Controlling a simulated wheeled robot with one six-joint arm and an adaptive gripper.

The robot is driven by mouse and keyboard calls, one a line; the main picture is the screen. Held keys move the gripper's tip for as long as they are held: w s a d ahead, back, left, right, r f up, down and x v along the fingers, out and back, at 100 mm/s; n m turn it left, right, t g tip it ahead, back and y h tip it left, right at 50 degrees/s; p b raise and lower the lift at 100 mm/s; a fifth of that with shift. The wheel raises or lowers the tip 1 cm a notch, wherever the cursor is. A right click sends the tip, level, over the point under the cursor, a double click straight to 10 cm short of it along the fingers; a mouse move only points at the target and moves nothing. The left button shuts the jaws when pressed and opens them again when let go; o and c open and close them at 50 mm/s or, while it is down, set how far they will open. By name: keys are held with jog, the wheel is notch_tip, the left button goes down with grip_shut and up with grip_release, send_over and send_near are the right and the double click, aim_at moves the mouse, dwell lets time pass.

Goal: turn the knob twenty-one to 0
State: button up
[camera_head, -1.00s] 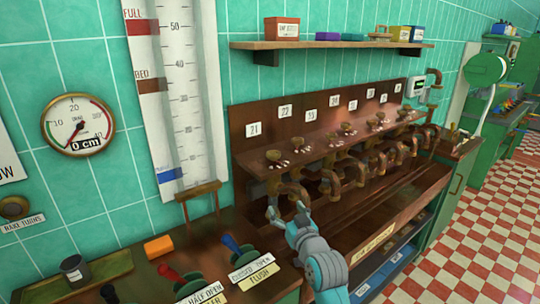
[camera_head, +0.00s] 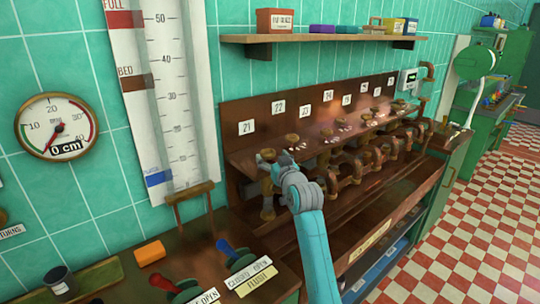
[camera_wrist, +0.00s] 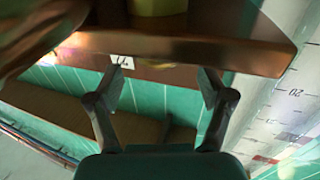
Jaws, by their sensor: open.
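The label 21 (camera_head: 246,127) is at the left end of the dark wooden rack. A brass knob (camera_head: 267,154) shows below it on the ledge, partly covered by my gripper (camera_head: 274,166). My gripper is at the front of the ledge, close to this knob; contact cannot be told. In the wrist view my gripper (camera_wrist: 165,82) is open, its fingers apart with nothing between them. That view is upside down: the label (camera_wrist: 122,61) is seen past the left finger, and a yellowish round part (camera_wrist: 158,7) is at the top edge. The knob's pointer and scale are not readable.
More brass knobs, such as the one (camera_head: 292,140) under label 22, and bent pipes (camera_head: 350,170) run along the rack to the right. A wall shelf (camera_head: 330,39) with boxes is above. A tall level gauge (camera_head: 172,100) stands left. Levers (camera_head: 225,247) are at the front.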

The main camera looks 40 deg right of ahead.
jog(key=shift+x, duration=1.25)
jog(key=c, duration=1.2)
jog(key=shift+o, duration=0.2)
